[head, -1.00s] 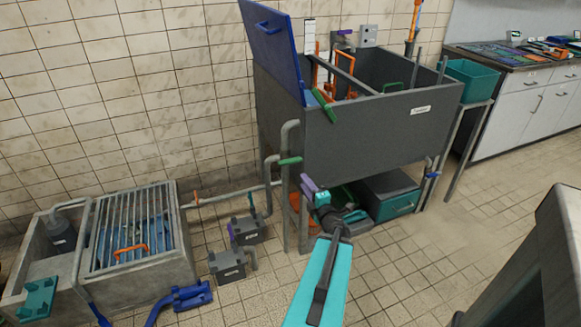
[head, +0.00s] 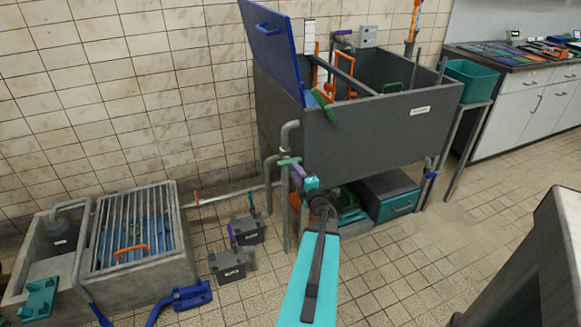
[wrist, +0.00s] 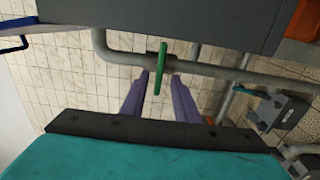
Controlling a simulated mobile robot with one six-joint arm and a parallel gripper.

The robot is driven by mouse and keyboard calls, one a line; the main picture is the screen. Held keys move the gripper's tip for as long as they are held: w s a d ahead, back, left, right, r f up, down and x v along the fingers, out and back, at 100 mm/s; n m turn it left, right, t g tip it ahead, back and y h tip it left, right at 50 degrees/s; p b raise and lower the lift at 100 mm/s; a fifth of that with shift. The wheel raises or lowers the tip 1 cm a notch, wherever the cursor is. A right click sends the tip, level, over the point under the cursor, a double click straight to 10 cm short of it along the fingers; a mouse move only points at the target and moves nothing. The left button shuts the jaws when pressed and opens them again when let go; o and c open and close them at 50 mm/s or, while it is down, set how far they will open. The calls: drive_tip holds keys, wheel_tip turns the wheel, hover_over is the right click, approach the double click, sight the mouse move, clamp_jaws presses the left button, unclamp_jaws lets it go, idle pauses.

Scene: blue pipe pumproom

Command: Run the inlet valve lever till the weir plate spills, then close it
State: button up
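A green lever (head: 285,161) sits on the grey pipe at the left front corner of the dark grey tank (head: 385,135). It also shows upright in the wrist view (wrist: 161,68). My gripper (head: 295,168) is at this lever. In the wrist view its two purple fingers (wrist: 159,82) stand apart, one on each side of the lever, with gaps showing. Which lever is the inlet valve's, I cannot tell from the labels. A grey plate (head: 343,74) crosses inside the tank; whether it is the weir plate, or water spills over it, I cannot tell.
Another green handle (head: 324,106) leans on the tank's front rim beside the raised blue lid (head: 272,50). A grated trough (head: 135,230) and small grey boxes (head: 228,265) stand on the floor at left. A teal drawer unit (head: 390,195) is under the tank.

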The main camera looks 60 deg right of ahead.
sight(289, 160)
drive_tip(key=shift+x, duration=2.6)
